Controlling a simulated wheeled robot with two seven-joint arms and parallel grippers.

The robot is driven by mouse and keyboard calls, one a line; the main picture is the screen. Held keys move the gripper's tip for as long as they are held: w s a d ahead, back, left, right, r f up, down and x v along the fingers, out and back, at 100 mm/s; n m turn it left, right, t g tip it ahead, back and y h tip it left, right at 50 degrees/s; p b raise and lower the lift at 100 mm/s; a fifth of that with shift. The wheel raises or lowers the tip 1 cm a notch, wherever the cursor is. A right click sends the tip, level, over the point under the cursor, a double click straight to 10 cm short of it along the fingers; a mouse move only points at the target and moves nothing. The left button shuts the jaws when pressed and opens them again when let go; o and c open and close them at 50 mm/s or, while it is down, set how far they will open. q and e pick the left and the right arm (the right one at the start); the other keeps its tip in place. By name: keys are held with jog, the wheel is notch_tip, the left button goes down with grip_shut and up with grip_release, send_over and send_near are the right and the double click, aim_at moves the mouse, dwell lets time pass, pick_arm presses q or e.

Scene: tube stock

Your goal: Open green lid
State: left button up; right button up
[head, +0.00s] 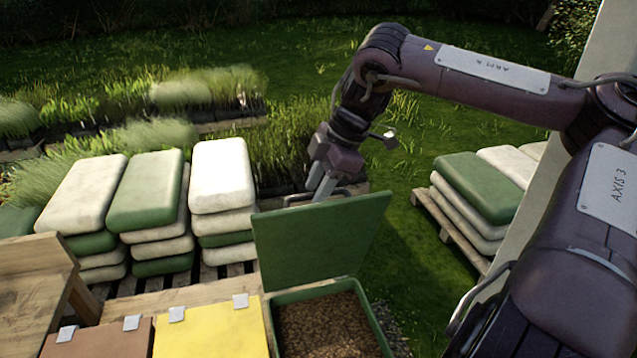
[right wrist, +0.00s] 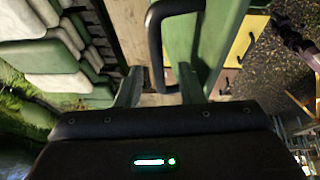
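The green lid (head: 320,240) is raised and stands steeply up at the back of the green bin (head: 375,325), which holds brown granules. My right gripper (head: 322,188) is at the lid's top edge, beside its handle (head: 308,198). In the right wrist view, the dark handle (right wrist: 155,45) reaches toward the space between my right gripper's fingers (right wrist: 160,88). The fingers are spread apart, and I see no firm grip on the handle. The lid (right wrist: 205,40) shows behind it there. My left gripper is not in view.
A yellow lid (head: 212,332) and a brown lid (head: 100,342) lie shut to the left of the bin. Stacked white and green sacks (head: 145,190) stand on pallets behind. More sacks (head: 478,185) are at the right. A wooden structure (head: 35,280) is at the left.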

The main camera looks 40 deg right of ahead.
jog(key=shift+c, duration=0.4)
jog(key=shift+w, duration=0.1)
grip_shut()
jog(key=shift+d+r, duration=0.1)
jog(key=w+d, duration=0.4)
jog(key=w, duration=0.3)
jog(key=w+d+f+p, duration=0.1)
jog(key=w+d, duration=0.3)
jog(key=w, duration=0.4)
jog(key=shift+f, duration=0.2)
